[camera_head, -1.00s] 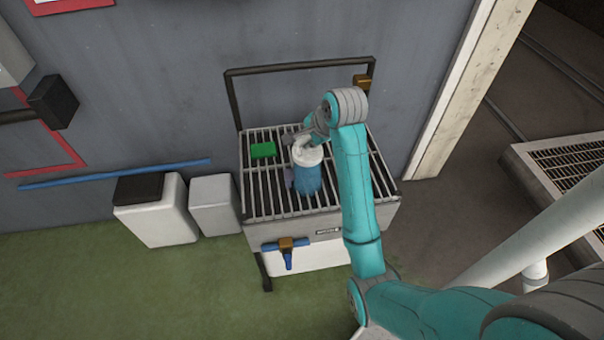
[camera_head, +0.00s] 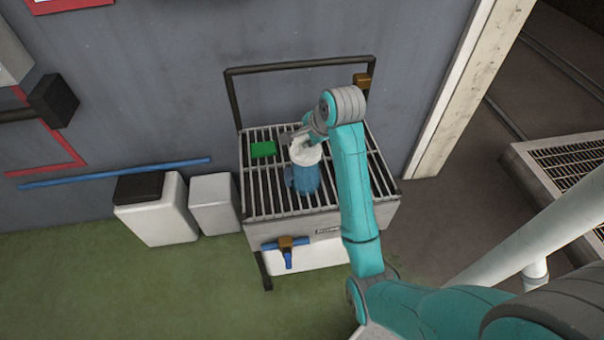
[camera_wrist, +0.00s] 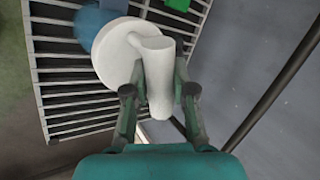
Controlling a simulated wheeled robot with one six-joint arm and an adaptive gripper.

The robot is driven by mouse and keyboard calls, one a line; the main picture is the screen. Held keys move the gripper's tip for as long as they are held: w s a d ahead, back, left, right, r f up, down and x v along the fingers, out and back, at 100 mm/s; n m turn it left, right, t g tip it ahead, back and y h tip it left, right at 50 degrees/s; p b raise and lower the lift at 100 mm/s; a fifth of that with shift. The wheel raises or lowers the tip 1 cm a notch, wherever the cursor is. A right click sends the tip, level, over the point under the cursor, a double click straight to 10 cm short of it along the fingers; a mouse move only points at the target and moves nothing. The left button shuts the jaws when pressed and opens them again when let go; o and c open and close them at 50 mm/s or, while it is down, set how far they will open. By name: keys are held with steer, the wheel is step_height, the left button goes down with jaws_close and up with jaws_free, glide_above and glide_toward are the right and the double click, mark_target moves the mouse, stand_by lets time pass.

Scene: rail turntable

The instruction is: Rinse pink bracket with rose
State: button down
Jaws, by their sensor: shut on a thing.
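The white rose (camera_head: 305,154) has a round head and a thick handle. In the wrist view, my gripper (camera_wrist: 159,78) is shut on the handle of the rose (camera_wrist: 113,54), one finger on each side. In the head view, my gripper (camera_head: 303,138) holds the rose above the slatted grate (camera_head: 270,205). A blue column (camera_head: 305,180), which looks like water, stands under the rose's head and reaches down to the grate. Its blue edge also shows in the wrist view (camera_wrist: 88,20). I cannot make out the pink bracket; the blue column and rose may hide it.
A green block (camera_head: 263,149) lies on the grate, left of the rose. A dark rail (camera_head: 298,66) stands behind the grate, against the grey wall. A blue-handled valve (camera_head: 286,246) is at the front. Two white bins (camera_head: 160,212) stand at left. The green floor in front is clear.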

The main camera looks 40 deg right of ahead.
steer(key=shift+w+a, duration=0.3)
steer(key=shift+a, duration=0.15)
steer(key=shift+w+a, duration=0.45)
steer(key=shift+a, duration=0.2)
steer(key=shift+w+a, duration=0.4)
steer(key=shift+a, duration=0.2)
steer(key=shift+d, duration=0.1)
steer(key=shift+s+d, duration=0.9)
steer(key=shift+d, duration=0.25)
steer(key=shift+d, duration=0.1)
steer(key=shift+s+d, duration=0.8)
steer(key=shift+d, duration=0.35)
steer(key=shift+w+a, duration=0.1)
steer(key=shift+a, duration=0.05)
